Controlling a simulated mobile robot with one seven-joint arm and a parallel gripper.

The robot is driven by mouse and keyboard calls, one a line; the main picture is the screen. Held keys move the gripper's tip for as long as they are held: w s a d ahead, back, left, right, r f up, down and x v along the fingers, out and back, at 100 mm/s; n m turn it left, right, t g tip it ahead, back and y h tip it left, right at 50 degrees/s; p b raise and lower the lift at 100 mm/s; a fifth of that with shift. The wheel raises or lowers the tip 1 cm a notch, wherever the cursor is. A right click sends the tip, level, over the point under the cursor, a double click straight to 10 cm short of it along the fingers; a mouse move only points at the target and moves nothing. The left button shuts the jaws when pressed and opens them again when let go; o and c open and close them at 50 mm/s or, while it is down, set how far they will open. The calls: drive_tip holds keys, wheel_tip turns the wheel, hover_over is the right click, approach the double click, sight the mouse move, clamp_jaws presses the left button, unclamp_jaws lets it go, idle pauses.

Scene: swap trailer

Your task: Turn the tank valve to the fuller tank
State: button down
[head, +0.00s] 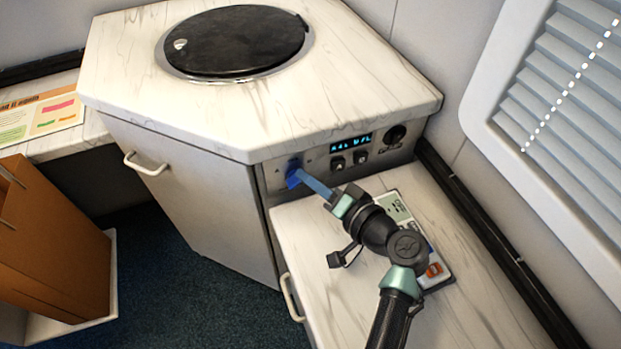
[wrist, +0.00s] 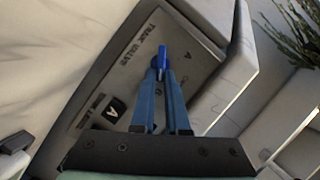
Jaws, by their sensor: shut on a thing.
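The blue tank valve handle (head: 292,167) is on the left part of the metal control panel (head: 375,160) on the cabinet front. It also shows in the wrist view (wrist: 162,52), under the label "TANK VALVE", with a mark "A" beside it. My gripper (head: 304,179) reaches the handle from the front right. In the wrist view its long blue fingers (wrist: 162,78) are shut on the handle, whose tip sticks out past them. The lit display (head: 351,142) sits right of the valve; its small cyan figures are too blurred to read surely. The handle's exact pointing is hard to tell.
Two square switches (head: 349,160) and a black round knob (head: 396,134) are right of the valve. A lower counter (head: 300,225) with a labelled device (head: 436,272) lies under my arm. A round black lid (head: 235,40) tops the cabinet. A window blind (head: 560,110) is at right.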

drive_tip(key=c, duration=0.9)
unclamp_jaws()
drive_tip(key=p+v, duration=0.1)
drive_tip(key=v, duration=1.2)
